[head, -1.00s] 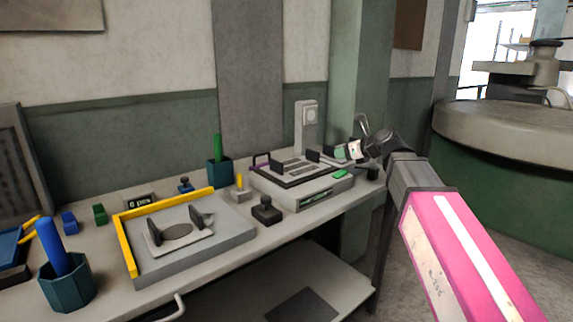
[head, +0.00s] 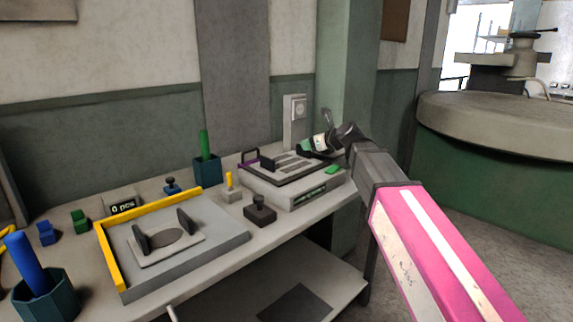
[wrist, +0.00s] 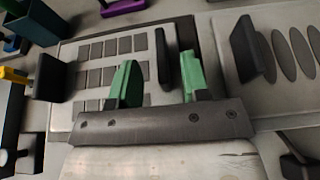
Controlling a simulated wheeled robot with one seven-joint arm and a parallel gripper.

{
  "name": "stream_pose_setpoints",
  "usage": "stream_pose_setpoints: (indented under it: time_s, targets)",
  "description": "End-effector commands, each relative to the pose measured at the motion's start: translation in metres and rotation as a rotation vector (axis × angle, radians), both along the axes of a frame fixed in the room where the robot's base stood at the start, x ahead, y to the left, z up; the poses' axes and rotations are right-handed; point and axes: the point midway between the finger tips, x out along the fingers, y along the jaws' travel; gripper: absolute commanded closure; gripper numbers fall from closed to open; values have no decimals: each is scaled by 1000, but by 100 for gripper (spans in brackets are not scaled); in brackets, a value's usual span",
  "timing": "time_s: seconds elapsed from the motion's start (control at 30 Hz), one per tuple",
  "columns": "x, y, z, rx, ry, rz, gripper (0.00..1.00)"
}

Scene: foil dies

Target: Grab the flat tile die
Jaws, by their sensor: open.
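A pale flat plate with a grid of grey rectangles, which looks like the flat tile die (wrist: 97,48), lies under my gripper in the wrist view. It has one upright black handle at its left and another handle (wrist: 162,52) at its right. My gripper (wrist: 157,72) is open, and its two green fingers stand apart on either side of that right handle in the picture. Contact is not visible. In the head view my gripper (head: 308,149) is over the right back part of the machine; the slotted die top (head: 292,165) shows beside it.
A plate with oval shapes (wrist: 297,50) and a black handle lies right of the gripper. A grey tray (head: 205,250) with a yellow edge holds another die. A teal cup (head: 207,170), a yellow-topped stamp (head: 230,192) and a black block (head: 260,208) stand near the machine.

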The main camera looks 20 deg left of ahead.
Motion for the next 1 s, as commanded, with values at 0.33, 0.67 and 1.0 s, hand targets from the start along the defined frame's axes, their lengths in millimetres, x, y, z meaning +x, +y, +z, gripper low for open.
stream_pose_setpoints:
  time_s: [0.33,0.67,1.0]
  targets:
    - [19,34,-19,-1,1,1,57]
    - [18,34,-19,0,0,0,96]
    - [18,34,-18,3,2,0,100]
